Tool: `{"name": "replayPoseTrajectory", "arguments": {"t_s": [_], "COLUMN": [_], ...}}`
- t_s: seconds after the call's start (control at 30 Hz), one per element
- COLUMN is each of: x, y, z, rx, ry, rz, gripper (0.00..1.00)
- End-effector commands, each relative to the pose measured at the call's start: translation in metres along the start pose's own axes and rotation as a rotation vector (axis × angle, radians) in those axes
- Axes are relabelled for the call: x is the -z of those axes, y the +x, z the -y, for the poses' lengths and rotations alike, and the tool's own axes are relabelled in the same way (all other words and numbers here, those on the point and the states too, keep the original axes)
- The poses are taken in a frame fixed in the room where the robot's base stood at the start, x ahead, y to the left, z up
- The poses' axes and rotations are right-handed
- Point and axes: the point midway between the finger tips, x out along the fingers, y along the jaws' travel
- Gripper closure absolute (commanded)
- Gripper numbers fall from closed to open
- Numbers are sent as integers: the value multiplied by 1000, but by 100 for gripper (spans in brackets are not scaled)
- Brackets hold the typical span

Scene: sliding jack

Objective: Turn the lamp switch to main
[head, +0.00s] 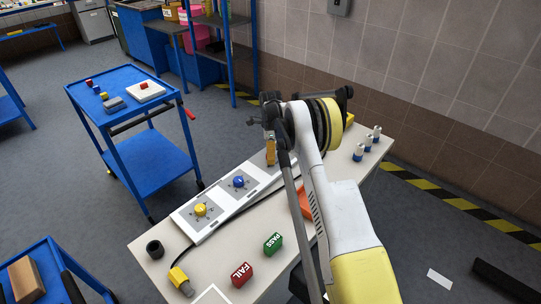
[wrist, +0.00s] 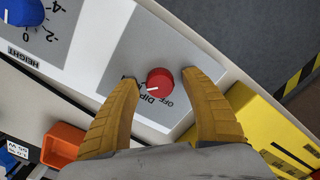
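My gripper (wrist: 161,80) is open, with one yellow finger on each side of the knob. I cannot tell whether the fingers touch it. In the head view my gripper (head: 270,152) hangs over the far end of the panel (head: 216,217) and hides the red knob.
A yellow knob (head: 200,210) and a blue knob (head: 238,181) share the panel. PASS (head: 273,243) and FAIL (head: 241,274) blocks stand on the bench. An orange bin (wrist: 62,145) and a yellow box (wrist: 270,135) lie close to my fingers. A blue cart (head: 150,165) stands left.

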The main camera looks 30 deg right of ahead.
Motion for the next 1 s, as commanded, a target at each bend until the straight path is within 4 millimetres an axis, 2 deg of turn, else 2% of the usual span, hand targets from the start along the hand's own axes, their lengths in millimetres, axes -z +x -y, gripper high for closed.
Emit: {"name": "replayPoseTrajectory", "arguments": {"t_s": [0.17,0.27,0.7,0.83,1.0], "x": [0,0,0,0,0], "y": [-3,-14,-103,-116,-121], "z": [0,0,0,0,0], "rx": [0,0,0,0,0], "ry": [0,-1,0,0,0], "rz": [0,0,0,0,0], "gripper": [45,45,45,45,45]}}
